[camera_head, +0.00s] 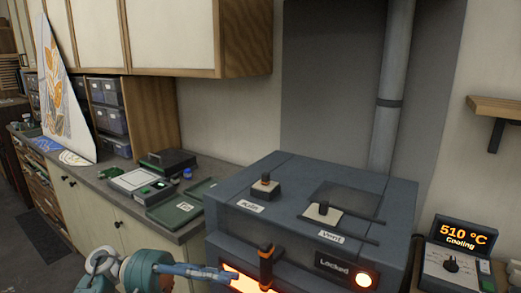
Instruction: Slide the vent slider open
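The kiln (235,215) is a dark grey box at the lower right. On its top, a dark rectangular vent area (352,199) lies between two thin rails. The vent slider's black knob (323,209) stands on a pale base near the front left of this area, behind the "Vent" label (331,237). My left arm comes in low from the left. Its blue-grey end, apparently my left gripper (222,274), reaches the kiln's front beside the orange and black handle (265,265). Its fingers are too unclear to tell whether they grip anything. My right gripper is not in view.
Another knob (264,183) by the "Kiln" label stands on the kiln's left top. The front glows orange, with a "Locked" sign (334,267). A flue pipe (391,90) rises behind. A controller (458,250) reads 510 °C, Cooling. Trays (174,213) lie on the left counter.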

